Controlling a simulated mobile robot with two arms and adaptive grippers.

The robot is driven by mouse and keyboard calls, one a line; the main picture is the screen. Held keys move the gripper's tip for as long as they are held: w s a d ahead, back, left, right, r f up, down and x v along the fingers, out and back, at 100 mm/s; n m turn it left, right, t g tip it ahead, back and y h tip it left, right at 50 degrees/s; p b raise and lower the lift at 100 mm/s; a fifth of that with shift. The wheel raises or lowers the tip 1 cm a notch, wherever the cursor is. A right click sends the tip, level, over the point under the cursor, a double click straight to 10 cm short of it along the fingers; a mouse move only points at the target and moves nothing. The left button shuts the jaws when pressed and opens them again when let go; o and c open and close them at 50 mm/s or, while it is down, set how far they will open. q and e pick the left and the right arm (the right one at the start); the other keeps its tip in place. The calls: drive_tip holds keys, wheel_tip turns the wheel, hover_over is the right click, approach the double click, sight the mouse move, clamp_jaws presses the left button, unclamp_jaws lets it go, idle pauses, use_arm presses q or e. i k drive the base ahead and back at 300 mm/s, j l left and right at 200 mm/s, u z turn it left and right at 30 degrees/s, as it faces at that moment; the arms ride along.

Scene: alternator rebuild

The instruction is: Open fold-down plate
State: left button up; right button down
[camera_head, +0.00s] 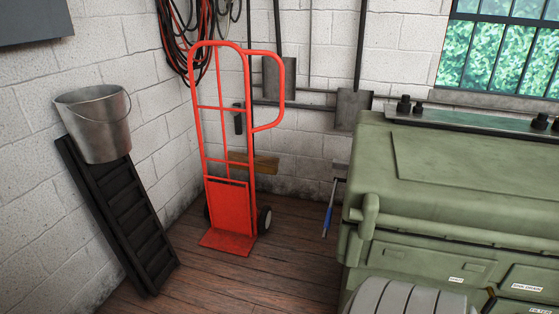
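A red hand truck (221,150) stands upright on the floor near the corner, with a looped handle at the top and black wheels at the bottom. A flat red panel (228,206) stands upright against the lower part of its frame. Below it, a short red toe plate (228,243) lies flat on the floor, pointing toward me. I cannot tell for certain which of these is the fold-down plate. Neither of my grippers is in view.
A green cabinet (460,160) fills the right side. A grey ribbed rounded object (408,298) is at the bottom edge. A metal bucket (95,125) and a black slatted ramp (122,215) are by the left wall. Wooden floor (205,288) in front of the truck is clear.

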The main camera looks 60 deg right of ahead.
sight(229, 205)
drive_tip(key=z, duration=1.5)
